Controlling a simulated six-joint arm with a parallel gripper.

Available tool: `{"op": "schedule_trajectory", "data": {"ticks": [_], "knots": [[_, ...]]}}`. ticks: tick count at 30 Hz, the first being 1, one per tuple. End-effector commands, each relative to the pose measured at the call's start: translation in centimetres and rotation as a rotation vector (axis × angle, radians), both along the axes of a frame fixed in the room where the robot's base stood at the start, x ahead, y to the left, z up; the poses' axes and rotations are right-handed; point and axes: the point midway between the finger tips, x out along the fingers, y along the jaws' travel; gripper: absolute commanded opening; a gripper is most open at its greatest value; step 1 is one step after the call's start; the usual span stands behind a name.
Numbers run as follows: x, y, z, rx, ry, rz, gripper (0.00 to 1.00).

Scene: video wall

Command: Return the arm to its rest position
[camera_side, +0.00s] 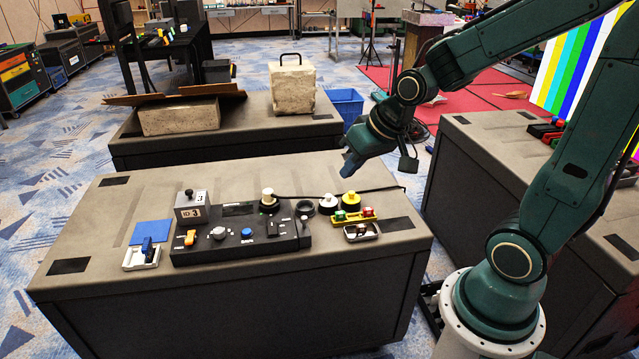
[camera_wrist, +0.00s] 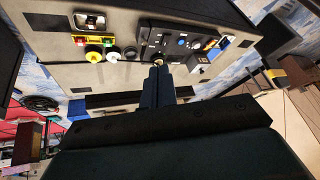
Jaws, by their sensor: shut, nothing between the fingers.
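My gripper (camera_side: 349,168) is at the end of my green arm, over the back right part of the grey work table (camera_side: 120,215). In the side view its fingers point down and to the left, above the table top and apart from everything on it. In the wrist view my gripper (camera_wrist: 158,72) shows as two dark blue fingers close together, with nothing between them. That panel also shows in the wrist view (camera_wrist: 170,42).
Round pieces with white (camera_side: 328,203) and yellow (camera_side: 350,200) tops stand right of the panel, near a yellow block with red and green parts (camera_side: 352,219) and a small metal tray (camera_side: 361,232). A second table holds a stone-coloured case (camera_side: 292,88). A blue bin (camera_side: 345,104) stands behind.

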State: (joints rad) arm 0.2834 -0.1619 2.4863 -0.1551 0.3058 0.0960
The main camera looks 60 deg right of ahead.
Motion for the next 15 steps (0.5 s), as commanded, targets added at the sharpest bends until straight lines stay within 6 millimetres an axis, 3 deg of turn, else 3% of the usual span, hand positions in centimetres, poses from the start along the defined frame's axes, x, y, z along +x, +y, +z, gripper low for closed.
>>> {"op": "schedule_trajectory", "data": {"ticks": [6,15], "knots": [[-3.2,2.1,3.3,-0.058,0.008,0.086,0.00],[-8.4,4.1,6.6,-0.118,0.020,0.184,0.00]]}}
